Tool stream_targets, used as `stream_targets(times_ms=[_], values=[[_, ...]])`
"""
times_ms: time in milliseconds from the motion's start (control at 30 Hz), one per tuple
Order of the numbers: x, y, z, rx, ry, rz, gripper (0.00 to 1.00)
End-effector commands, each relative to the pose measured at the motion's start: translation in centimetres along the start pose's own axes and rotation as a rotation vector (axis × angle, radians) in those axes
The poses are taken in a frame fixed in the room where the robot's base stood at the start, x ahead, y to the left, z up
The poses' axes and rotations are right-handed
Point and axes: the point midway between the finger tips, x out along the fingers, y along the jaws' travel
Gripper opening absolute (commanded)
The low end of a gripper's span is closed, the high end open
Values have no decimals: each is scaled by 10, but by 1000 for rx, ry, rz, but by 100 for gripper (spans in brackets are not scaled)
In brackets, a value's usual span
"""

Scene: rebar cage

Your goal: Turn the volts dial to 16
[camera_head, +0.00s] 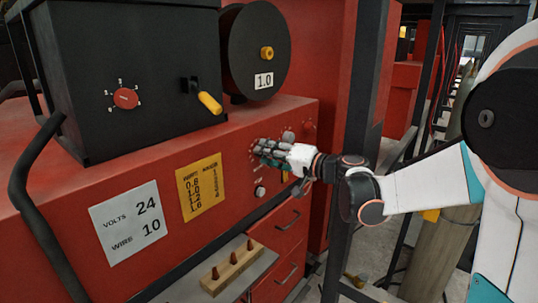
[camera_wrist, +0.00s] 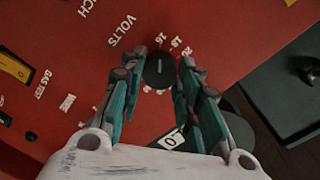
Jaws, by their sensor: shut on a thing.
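The volts dial (camera_wrist: 160,70) is a round black knob on a red panel, in the upper middle of the wrist view. Pale numbers, including 16, are printed around it, with the word VOLTS to its upper left. My gripper (camera_wrist: 162,62) has its teal and grey fingers on both sides of the dial and is shut on it. Which number the dial points to is not clear. In the head view my gripper (camera_head: 268,152) is at the red panel's right part, and its fingers hide the dial.
A white card (camera_head: 126,222) on the red machine (camera_head: 150,160) reads VOLTS 24, WIRE 10. A yellow chart (camera_head: 202,187) is beside it. Another knob (camera_head: 260,191) sits just below my fingers. A black spool (camera_head: 250,50) and a dark upright post (camera_head: 365,100) stand close by.

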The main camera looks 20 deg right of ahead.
Motion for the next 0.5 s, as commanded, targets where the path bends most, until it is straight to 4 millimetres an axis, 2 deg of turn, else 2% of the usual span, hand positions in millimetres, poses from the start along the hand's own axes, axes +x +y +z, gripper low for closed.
stream_targets(times_ms=[500], values=[[0, 0, 1, -72, 2, 4, 7]])
